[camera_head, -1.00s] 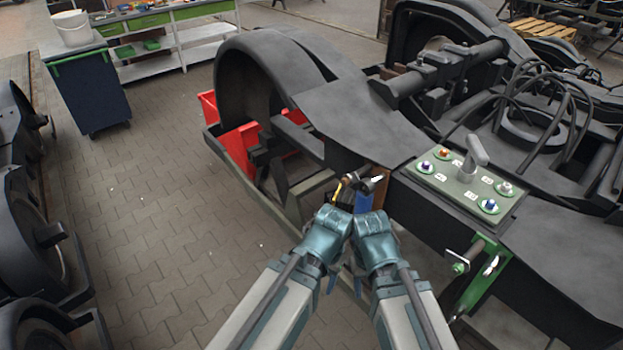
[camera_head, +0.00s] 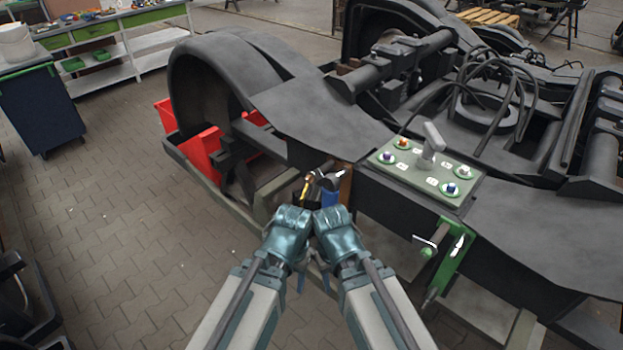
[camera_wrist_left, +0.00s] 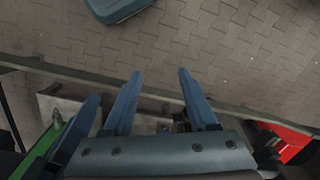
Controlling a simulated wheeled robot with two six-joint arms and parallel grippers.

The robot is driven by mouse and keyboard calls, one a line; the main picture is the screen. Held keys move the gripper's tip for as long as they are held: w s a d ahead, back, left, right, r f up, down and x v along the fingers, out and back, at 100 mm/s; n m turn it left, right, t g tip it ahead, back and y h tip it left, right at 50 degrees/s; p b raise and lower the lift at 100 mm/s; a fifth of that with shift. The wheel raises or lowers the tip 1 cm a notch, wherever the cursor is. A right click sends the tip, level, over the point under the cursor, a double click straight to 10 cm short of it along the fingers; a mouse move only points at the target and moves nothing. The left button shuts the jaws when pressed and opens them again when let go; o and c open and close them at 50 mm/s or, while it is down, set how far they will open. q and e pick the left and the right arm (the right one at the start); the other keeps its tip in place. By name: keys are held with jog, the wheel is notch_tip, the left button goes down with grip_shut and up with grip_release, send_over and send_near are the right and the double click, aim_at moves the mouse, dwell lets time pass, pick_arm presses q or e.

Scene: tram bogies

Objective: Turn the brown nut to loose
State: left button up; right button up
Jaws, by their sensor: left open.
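The brown nut (camera_head: 403,142) is an orange-brown stud on a green disc at the far left corner of a green panel (camera_head: 410,174) on the dark bogie frame. A purple, a blue and a pale nut sit at the panel's other corners. My left gripper (camera_head: 299,275) is low in front of the bogie, left of and nearer than the panel, well apart from the nut. Its two blue fingers are apart and empty in the left wrist view (camera_wrist_left: 160,95). My right gripper (camera_head: 327,278) is close beside it; its finger opening is not clear.
A grey T-handle (camera_head: 432,140) rises from the panel's middle. A green bracket (camera_head: 452,262) with a lever hangs on the frame's near side. Tools (camera_head: 330,190) stand by the frame behind my wrists. Red bins (camera_head: 200,148) are at left. Paved floor at left is open.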

pick_arm(q)
jog(key=w+d+f+m+t+h+b, duration=0.1)
jog(key=w+d+f+m+h+b, duration=0.3)
jog(key=f+h+b, duration=0.15)
jog(key=m+t+h+b, duration=0.5)
jog(key=t+h+b, duration=0.3)
jog(key=t+b, duration=0.4)
send_near(307, 181)
jog(key=shift+t+y, duration=0.25)
jog(key=shift+t, duration=0.05)
jog(key=p+x, duration=0.1)
jog(key=x, duration=0.8)
jog(key=shift+d+f, duration=0.1)
jog(key=shift+d, duration=0.1)
grip_shut()
